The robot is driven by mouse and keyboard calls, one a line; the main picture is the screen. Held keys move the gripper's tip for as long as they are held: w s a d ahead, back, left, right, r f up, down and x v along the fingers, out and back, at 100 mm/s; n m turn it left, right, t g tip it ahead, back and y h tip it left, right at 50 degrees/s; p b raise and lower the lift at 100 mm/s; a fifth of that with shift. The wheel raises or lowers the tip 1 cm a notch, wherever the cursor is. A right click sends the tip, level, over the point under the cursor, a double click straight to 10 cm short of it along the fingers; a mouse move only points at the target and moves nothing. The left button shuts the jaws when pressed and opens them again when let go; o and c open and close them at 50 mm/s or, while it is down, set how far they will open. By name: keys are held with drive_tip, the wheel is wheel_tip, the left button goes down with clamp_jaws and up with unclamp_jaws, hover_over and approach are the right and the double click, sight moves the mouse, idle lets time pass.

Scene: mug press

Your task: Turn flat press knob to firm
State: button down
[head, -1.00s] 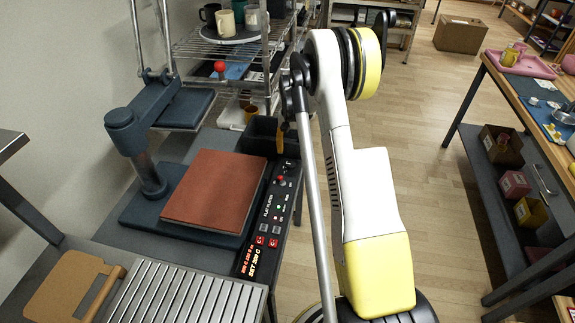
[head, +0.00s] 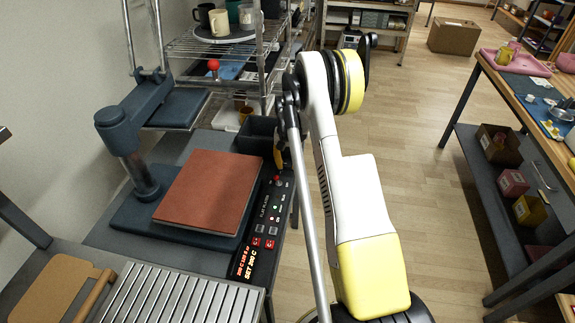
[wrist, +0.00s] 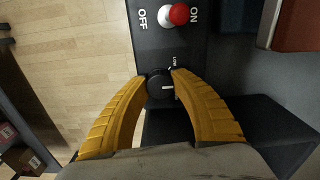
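The flat press stands at the left in the head view, with a red-brown pad (head: 210,190) on a dark blue base and its dark blue upper plate (head: 178,108) swung away. Its black control panel (head: 262,222) runs along the right side. In the wrist view the round black knob (wrist: 160,85) has a light mark on its face and a small label by its rim. My gripper (wrist: 161,76) has its two yellow fingertips on either side of the knob, very close to it. I cannot tell whether both press on it. In the head view my gripper (head: 281,152) hides the knob.
A red switch (wrist: 180,14) between ON and OFF sits beside the knob. A dark bin (head: 256,134) stands close behind the panel. A wire rack with mugs (head: 220,22) is behind. A ribbed plate (head: 180,296) is in front. Open floor lies at the right.

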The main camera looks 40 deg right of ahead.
sight(287, 164)
drive_tip(key=shift+m, duration=0.4)
drive_tip(key=m, duration=0.4)
drive_tip(key=shift+m, duration=0.3)
drive_tip(key=shift+m+b, duration=0.35)
drive_tip(key=shift+m, duration=1.85)
drive_tip(key=c, duration=1)
unclamp_jaws()
wheel_tip(287, 164, up, 12)
drive_tip(key=shift+r, duration=0.1)
